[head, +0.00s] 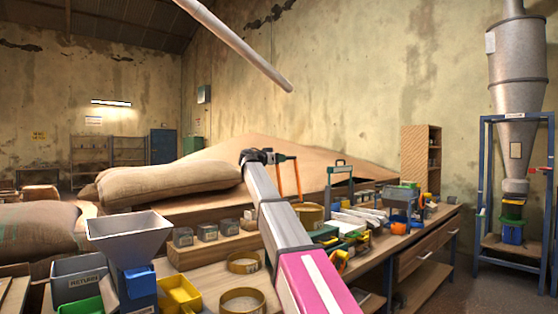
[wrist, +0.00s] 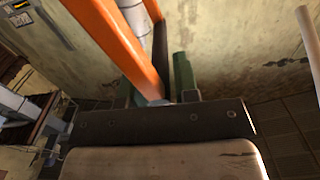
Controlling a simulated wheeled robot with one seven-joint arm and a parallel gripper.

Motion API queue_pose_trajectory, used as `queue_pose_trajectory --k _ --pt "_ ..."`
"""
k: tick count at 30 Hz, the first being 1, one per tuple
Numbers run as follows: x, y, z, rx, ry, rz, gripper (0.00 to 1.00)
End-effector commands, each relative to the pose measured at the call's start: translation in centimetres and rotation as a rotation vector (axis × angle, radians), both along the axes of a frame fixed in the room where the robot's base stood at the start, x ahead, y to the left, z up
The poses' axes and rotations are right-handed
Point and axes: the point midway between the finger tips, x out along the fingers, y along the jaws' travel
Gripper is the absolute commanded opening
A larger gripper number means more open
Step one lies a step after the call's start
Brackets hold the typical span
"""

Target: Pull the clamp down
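My gripper (head: 289,190) is at the end of my arm, above the bench near the middle of the head view. It shows two orange finger-like bars with a gap between them, below a teal and dark mount. I see nothing held in it. In the wrist view the orange bars (wrist: 123,48) run up from a dark plate with green blocks on both sides; their tips are not clear. I cannot pick out the clamp with certainty. A metal cone hopper (head: 516,140) in a blue frame stands at the far right, with small coloured parts near its spout, well apart from my gripper.
The bench (head: 440,222) holds tools, several small boxes and brass rings (head: 242,301). A grey funnel (head: 128,228) and yellow bin (head: 180,293) stand at front left. Sacks (head: 168,184) and a grain heap lie behind. Floor between bench and hopper frame looks clear.

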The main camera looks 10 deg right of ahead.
Motion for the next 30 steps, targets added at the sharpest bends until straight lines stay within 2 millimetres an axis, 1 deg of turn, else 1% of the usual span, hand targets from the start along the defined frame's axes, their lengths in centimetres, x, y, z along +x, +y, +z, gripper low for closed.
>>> queue_pose_trajectory --k 1,2,3,10,14,20,26,30 --pt "0.0 0.0 0.0 0.000 0.000 0.000 0.12" --pt "0.0 0.0 0.0 0.000 0.000 0.000 0.02" --pt "0.0 0.0 0.0 0.000 0.000 0.000 0.00" --pt "-0.2 -0.1 0.0 0.006 -0.008 0.001 0.00" --pt "-0.8 -0.5 0.1 0.023 -0.034 0.000 0.00" --pt "-2.8 -1.8 0.2 0.083 -0.125 0.000 0.00" --pt "-5.9 -3.7 0.1 0.178 -0.266 0.001 0.00" --pt "-8.1 -5.3 -0.4 0.251 -0.376 0.000 0.00"
